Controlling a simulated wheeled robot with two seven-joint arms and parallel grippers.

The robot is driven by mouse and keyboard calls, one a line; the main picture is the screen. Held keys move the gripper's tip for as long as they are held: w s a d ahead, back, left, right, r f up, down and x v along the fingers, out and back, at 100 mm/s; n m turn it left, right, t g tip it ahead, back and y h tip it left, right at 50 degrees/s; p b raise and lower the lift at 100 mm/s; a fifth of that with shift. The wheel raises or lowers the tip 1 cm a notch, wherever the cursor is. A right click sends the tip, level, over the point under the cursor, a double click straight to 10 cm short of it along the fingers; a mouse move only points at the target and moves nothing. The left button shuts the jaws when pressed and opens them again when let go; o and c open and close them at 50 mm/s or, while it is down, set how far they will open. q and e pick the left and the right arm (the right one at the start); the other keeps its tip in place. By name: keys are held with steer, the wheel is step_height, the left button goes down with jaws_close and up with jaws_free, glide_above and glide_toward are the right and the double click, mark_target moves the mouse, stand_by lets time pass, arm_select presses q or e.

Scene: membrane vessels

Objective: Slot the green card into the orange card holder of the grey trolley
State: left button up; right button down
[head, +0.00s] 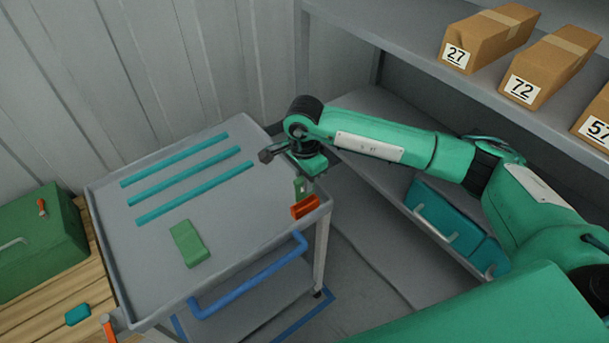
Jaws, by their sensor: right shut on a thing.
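The grey trolley (245,215) stands at the left centre in the head view. Its orange card holder (305,208) sits at the right corner of the top rim. My right gripper (299,173) is above the holder, pointing down, shut on the small green card (300,187). The card is upright, just over the holder's upper edge. I cannot tell whether its lower edge is touching the holder, inside it or slightly apart. The gripper hides the card's upper part. My left gripper is out of view.
A green block (188,244) and several teal strips (190,171) are on the trolley top. A blue handle (250,280) is on its near side. A green case (38,243) stands left. Shelves with boxes (487,35) and teal bins (452,225) flank my right arm.

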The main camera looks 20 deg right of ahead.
mark_target(305, 197)
steer(key=shift+f, duration=0.6)
steer(key=shift+f+b, duration=0.4)
steer(key=shift+f, duration=0.15)
steer(key=shift+f+b, duration=0.4)
steer(key=shift+f, duration=0.8)
steer(key=shift+f+b, duration=0.2)
steer(key=shift+b, duration=0.35)
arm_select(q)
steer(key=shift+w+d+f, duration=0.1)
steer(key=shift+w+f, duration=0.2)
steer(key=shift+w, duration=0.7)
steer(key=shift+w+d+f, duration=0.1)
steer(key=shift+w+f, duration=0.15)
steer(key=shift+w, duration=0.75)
arm_select(e)
steer(key=shift+f, duration=0.2)
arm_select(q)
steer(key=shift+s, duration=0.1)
